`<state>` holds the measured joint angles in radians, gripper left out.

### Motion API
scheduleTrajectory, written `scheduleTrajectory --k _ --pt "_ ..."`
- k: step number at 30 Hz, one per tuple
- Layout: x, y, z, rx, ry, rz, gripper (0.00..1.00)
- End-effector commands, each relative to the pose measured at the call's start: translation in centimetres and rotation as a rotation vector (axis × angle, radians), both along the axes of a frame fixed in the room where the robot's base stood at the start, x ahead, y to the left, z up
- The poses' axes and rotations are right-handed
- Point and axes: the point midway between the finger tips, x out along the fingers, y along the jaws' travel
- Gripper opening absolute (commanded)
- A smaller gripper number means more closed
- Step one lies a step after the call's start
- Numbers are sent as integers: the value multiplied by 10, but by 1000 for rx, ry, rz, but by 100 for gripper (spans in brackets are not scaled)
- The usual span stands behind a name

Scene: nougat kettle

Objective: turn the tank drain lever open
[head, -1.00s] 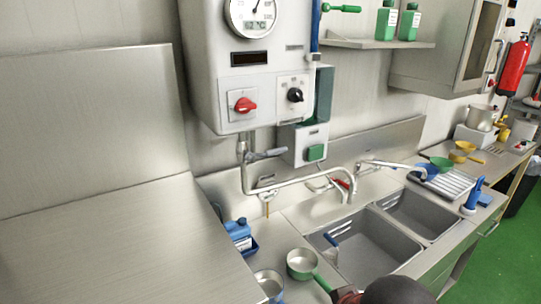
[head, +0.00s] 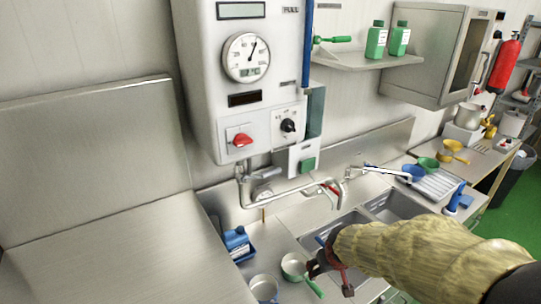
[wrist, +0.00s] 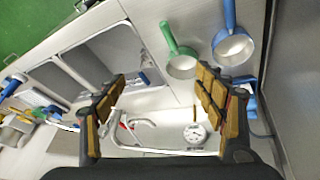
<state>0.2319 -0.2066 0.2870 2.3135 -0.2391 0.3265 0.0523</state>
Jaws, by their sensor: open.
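The tank (head: 245,75) is a pale metal box on the wall with a dial and knobs. Under it a bent steel pipe (head: 290,195) runs out over the sinks. A small grey lever (head: 258,173) appears on this pipe just below the tank; its exact angle is hard to make out. My gripper (head: 330,272) is low over the counter by the green-handled pan, to the right of and below that lever, apart from it. In the wrist view my gripper (wrist: 160,75) is open and empty. I cannot make out the lever there.
A green lever (head: 332,39) sits high beside the blue pipe.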

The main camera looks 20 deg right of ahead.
Motion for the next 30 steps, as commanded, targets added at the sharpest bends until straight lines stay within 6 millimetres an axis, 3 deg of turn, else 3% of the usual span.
scheduleTrajectory --k 3,8,11,15,18,22,25,30 --pt "50 -15 0 -16 -118 42 70" --pt "114 -14 6 -5 -328 125 70" --pt "149 -3 18 21 -476 186 70" --pt "189 25 50 80 -707 282 70" --pt "207 46 91 125 -875 348 70" --pt "214 67 138 179 -1043 409 70" --pt "213 75 158 211 -1114 427 70" --pt "218 80 168 234 -1150 427 70"
